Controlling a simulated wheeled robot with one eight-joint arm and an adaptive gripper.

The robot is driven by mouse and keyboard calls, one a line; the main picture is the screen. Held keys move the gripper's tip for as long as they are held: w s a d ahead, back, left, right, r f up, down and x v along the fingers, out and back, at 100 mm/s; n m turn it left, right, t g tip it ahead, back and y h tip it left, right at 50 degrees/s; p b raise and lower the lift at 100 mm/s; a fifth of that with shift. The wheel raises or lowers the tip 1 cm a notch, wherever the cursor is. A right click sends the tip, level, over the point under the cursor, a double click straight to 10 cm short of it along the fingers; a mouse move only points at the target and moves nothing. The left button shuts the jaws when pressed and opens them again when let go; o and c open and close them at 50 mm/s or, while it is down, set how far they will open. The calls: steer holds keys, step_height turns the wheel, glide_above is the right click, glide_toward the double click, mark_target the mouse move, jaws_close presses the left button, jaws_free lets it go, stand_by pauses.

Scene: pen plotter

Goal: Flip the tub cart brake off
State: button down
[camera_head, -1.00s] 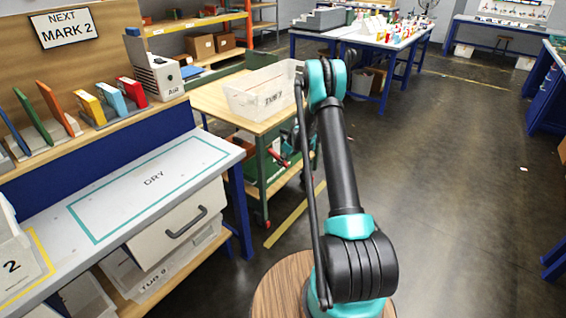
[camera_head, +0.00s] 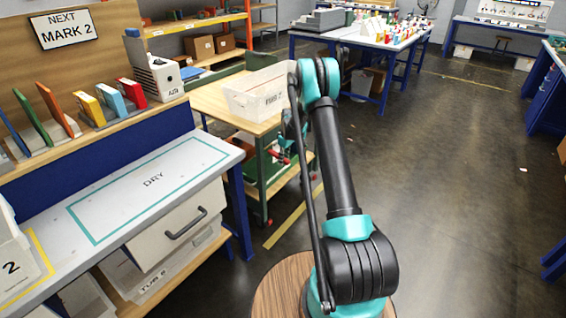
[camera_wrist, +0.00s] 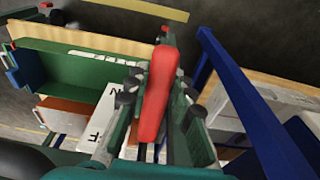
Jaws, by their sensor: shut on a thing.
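The tub cart stands beside the bench in the head view, with a wooden top (camera_head: 209,101) and a green frame (camera_head: 262,188). A translucent labelled tub (camera_head: 243,104) sits on top. The red brake lever (camera_wrist: 157,95) stands between my gripper's fingers (camera_wrist: 153,108) in the wrist view, and my gripper is shut on it. A white plate (camera_wrist: 106,122) with dark letters lies beside the lever, partly hidden by a finger. In the head view my arm hides part of the cart's right side, and a bit of red (camera_head: 281,158) shows there.
A blue-legged table (camera_head: 362,38) with small items is behind. The floor (camera_head: 450,170) to the right is open. Blue bars (camera_wrist: 240,85) cross the wrist view's right side.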

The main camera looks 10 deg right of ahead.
mark_target(278, 155)
steer(key=shift+w+a+r+g+h, duration=0.1)
steer(key=shift+w+r+g+h, duration=0.05)
steer(key=shift+r+g+h, duration=1.55)
steer(key=shift+r, duration=0.2)
steer(key=c, duration=1.3)
jaws_free()
steer(key=v, duration=1.2)
